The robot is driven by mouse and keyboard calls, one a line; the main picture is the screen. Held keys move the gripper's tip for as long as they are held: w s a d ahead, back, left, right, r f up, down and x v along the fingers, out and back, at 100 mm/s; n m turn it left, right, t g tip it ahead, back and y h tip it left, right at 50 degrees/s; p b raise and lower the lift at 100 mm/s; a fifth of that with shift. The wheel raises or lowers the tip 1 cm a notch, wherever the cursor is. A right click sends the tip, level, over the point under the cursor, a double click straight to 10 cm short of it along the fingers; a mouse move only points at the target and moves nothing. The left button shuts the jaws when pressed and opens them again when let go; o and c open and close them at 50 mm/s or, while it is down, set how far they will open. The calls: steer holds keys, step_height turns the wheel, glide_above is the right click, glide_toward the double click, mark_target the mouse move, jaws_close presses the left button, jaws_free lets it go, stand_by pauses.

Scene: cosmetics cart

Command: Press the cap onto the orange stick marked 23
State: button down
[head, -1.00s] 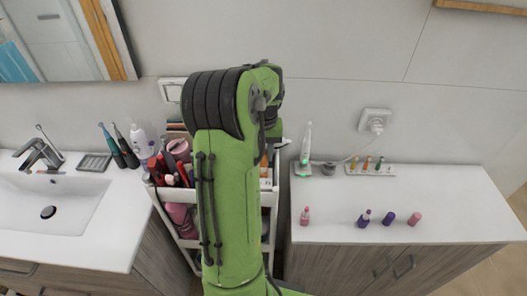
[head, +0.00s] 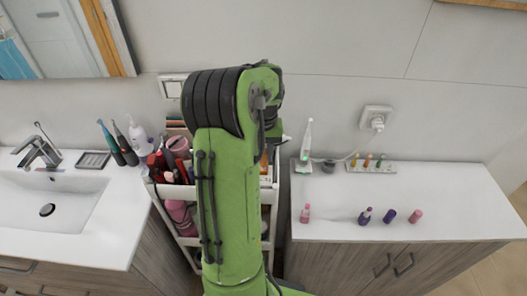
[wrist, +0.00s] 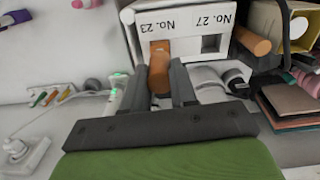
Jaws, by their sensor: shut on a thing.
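In the wrist view, my gripper (wrist: 160,82) is shut on an orange cylinder, which looks like the cap (wrist: 159,80). It is in front of the square opening under the "No. 23" label on a white holder (wrist: 185,28). More orange, seemingly the stick marked 23 (wrist: 159,46), shows in that opening, in line with the cap. I cannot tell whether the two touch or how far the cap is on. The opening under "No. 27" looks dark and empty. In the head view my arm hides the gripper and most of the holder.
Another orange cylinder (wrist: 251,40) sticks out beside the holder in the wrist view. The white cart (head: 177,192) carries crowded cosmetics. Much of that counter is clear.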

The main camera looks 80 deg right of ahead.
steer(key=shift+f+b, duration=0.4)
steer(key=shift+f, duration=0.2)
steer(key=shift+c, duration=1.7)
jaws_free()
steer(key=shift+r, duration=0.15)
step_height(320, 180, up, 8)
steer(key=p, duration=0.7)
jaws_close()
steer(key=shift+f, duration=0.25)
stand_by(0.3)
